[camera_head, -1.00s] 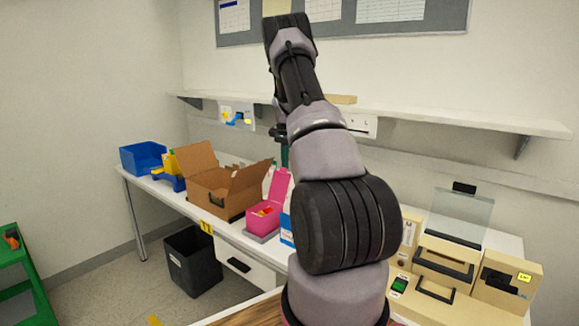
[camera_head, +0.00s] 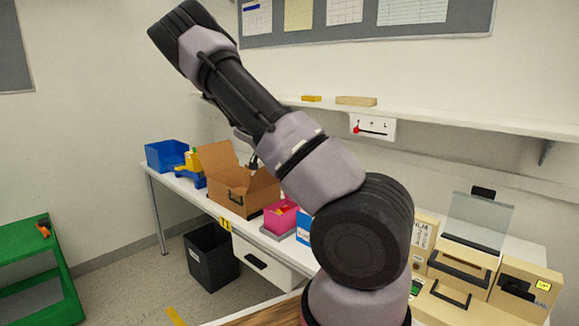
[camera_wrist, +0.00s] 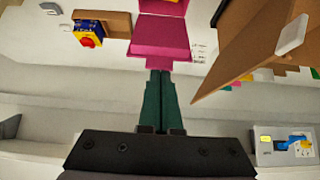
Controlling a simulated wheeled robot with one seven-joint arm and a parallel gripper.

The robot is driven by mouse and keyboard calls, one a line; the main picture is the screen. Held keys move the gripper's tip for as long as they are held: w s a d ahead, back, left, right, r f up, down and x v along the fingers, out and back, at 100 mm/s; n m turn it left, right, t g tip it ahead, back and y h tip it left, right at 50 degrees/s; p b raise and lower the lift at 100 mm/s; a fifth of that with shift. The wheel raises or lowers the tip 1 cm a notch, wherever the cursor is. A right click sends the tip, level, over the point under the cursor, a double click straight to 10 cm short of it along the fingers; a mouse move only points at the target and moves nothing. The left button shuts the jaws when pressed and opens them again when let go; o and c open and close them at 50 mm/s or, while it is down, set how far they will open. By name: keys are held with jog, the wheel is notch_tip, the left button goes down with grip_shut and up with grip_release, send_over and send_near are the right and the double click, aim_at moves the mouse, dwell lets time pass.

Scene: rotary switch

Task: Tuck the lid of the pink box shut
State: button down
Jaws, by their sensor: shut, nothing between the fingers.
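The pink box (camera_head: 281,216) stands on the bench right of the cardboard box in the head view. My arm covers the area above its right side, so its lid is not clearly seen there. In the wrist view a pink panel of the box, apparently its lid (camera_wrist: 160,36), shows at the top centre, with more pink beyond it. My gripper (camera_wrist: 161,73) has its dark green fingers together and empty. Their tips lie at the panel's near edge in the picture. I cannot tell whether they touch it. My arm hides most of the gripper in the head view.
The open cardboard box (camera_head: 235,190) stands close by, its raised flap (camera_wrist: 250,50) near my fingers in the wrist view. A blue bin (camera_head: 167,155) is at the far left. Beige machines (camera_head: 480,275) stand at the right. A shelf (camera_head: 450,118) runs above the bench.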

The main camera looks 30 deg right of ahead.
jog(key=shift+s+a+f+t+h, duration=0.35)
jog(key=shift+s+a+f+h, duration=0.5)
jog(key=shift+a+f, duration=1.3)
jog(key=shift+s+a+f+t+h, duration=0.45)
jog(key=shift+a+f+h, duration=0.8)
jog(key=shift+f, duration=1.55)
jog(key=shift+s+a+f+t+h, duration=0.3)
jog(key=shift+s+a+f+h, duration=0.5)
jog(key=shift+a+f, duration=1.4)
jog(key=shift+w+d+f, duration=0.15)
jog(key=shift+d+f, duration=0.2)
